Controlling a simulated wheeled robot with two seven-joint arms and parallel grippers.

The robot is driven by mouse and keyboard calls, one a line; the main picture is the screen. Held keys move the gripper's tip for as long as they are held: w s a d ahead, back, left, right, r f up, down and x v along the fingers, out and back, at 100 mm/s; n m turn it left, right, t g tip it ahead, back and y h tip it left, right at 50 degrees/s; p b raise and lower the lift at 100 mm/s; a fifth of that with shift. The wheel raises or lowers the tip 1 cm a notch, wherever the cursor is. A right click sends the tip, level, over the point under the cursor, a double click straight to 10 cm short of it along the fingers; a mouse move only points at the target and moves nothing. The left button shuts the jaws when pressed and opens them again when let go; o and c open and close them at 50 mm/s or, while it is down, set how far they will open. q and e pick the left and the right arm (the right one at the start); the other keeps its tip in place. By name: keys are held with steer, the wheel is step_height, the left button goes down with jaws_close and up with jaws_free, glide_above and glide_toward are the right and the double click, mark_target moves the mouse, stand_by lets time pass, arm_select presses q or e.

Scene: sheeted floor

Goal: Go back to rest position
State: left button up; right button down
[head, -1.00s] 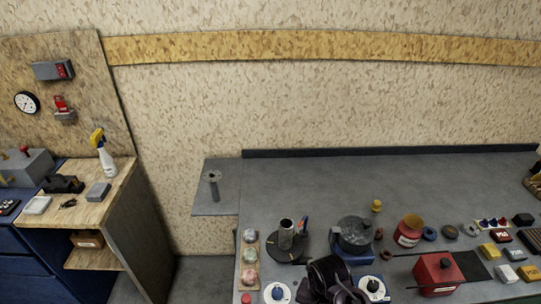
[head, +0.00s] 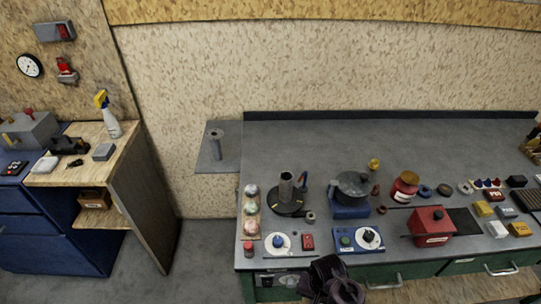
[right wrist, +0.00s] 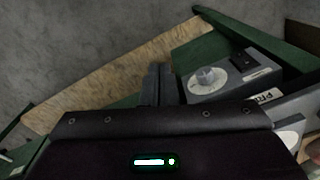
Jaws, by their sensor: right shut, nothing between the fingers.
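My right gripper (right wrist: 158,84) shows in the right wrist view with its two dark fingers together and nothing between them. In the head view a dark part of my own arm (head: 330,280) shows at the bottom, in front of the bench's front edge. Its fingertips cannot be made out there. My left gripper is in neither view. The grey-topped bench (head: 300,140) stands ahead, with its green front below.
Near the bench's front edge stand a blue box with a white dial (head: 358,239) and a red box (head: 430,226). A grey pot (head: 353,187) stands behind. A wooden-topped cabinet (head: 122,140) is at left, with bare floor (head: 205,260) between it and the bench.

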steer(key=s+d+f+n+b, duration=0.25)
steer(key=s+f, duration=0.35)
steer(key=f, duration=0.5)
steer(key=s+d+f+n+b, duration=0.1)
steer(key=s+d+f+b, duration=0.15)
steer(key=s+f, duration=0.65)
steer(key=s+d+f+n+b, duration=0.15)
steer(key=s+f+b, duration=0.25)
steer(key=f, duration=0.9)
steer(key=s+d+f+n+t+b, duration=0.1)
steer(key=s+d+f, duration=0.3)
steer(key=s, duration=0.6)
step_height(320, 180, down, 2)
steer(key=shift+d+f+n+b, duration=0.15)
steer(key=shift+n+b, duration=0.15)
steer(key=shift+b, duration=0.3)
